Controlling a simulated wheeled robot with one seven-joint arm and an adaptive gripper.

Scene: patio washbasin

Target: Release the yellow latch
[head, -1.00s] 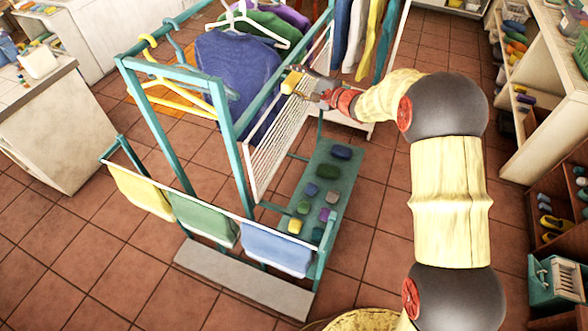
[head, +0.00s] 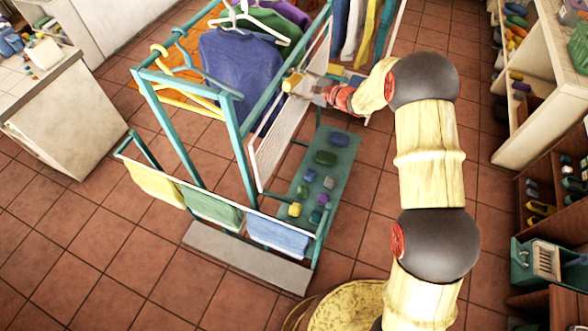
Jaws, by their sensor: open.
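A small yellow block-like piece, which looks like the yellow latch (head: 292,83), sits at the upper edge of the white slatted panel (head: 283,127) on the teal rack. My gripper (head: 303,88) is at the right side of this yellow piece, very close to it. The fingers are small in the picture, and I cannot tell whether they touch it. The gripper is open. My arm reaches in from the lower right, and the red wrist part hides little of the latch.
The teal rack (head: 227,135) carries hangers, a blue shirt (head: 240,62) and hanging towels (head: 212,210). A teal lower shelf (head: 341,168) holds several coloured lumps. Shelving (head: 545,90) stands at the right, a white counter (head: 62,125) at the left.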

